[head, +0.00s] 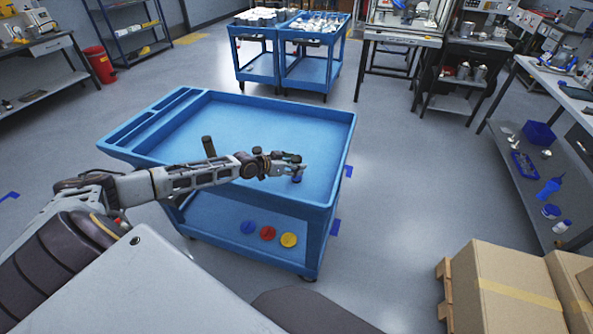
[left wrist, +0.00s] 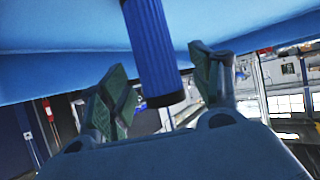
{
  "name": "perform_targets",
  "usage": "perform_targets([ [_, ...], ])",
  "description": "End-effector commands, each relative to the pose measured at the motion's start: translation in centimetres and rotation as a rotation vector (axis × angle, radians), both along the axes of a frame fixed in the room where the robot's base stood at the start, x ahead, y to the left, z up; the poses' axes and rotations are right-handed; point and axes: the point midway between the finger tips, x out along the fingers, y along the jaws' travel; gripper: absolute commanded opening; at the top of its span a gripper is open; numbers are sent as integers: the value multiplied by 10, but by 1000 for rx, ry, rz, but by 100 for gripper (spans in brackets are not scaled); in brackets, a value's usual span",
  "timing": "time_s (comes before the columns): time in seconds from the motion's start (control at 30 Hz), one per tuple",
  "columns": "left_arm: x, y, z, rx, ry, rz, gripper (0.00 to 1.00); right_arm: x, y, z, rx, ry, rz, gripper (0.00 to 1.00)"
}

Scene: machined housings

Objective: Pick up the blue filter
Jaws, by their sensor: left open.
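The blue filter (left wrist: 152,50) is a ribbed blue cylinder with a dark end. In the left wrist view it reaches from the top edge into the space between my fingers. In the head view only a small dark-blue part of it (head: 297,179) shows below the fingers; the rest is hidden. My left gripper (head: 293,165) is over the blue cart's top tray. It is open, with one green-padded finger on each side of the filter in the left wrist view (left wrist: 160,95). Gaps show beside the filter there. My right gripper is not in view.
A dark cylinder (head: 209,146) stands behind my left arm in the cart's tray (head: 340,135). Blue (head: 247,227), red (head: 267,232) and yellow (head: 288,239) discs lie on the lower shelf. Cardboard boxes (head: 505,290) are at lower right. Most of the tray is bare.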

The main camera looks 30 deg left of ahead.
Motion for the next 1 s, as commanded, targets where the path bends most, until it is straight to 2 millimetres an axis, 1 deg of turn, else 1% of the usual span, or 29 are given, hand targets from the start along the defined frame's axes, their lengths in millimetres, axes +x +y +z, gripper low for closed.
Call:
perform_targets([
  [0.1, 8, -3, -4, -1, -1, 0, 63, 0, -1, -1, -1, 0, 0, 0],
  [0.3, 14, -6, -8, 0, 0, -1, 63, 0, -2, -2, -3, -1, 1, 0],
  [0.77, 14, -5, -8, 1, 0, 0, 63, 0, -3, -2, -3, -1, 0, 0],
  [0.8, 14, -5, -8, 1, 0, 0, 62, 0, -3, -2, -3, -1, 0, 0],
  [0.87, 14, -5, -8, 1, 0, 0, 54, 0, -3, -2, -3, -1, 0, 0],
  [1.0, 14, -5, -8, 1, 0, 0, 36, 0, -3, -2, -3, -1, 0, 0],
])
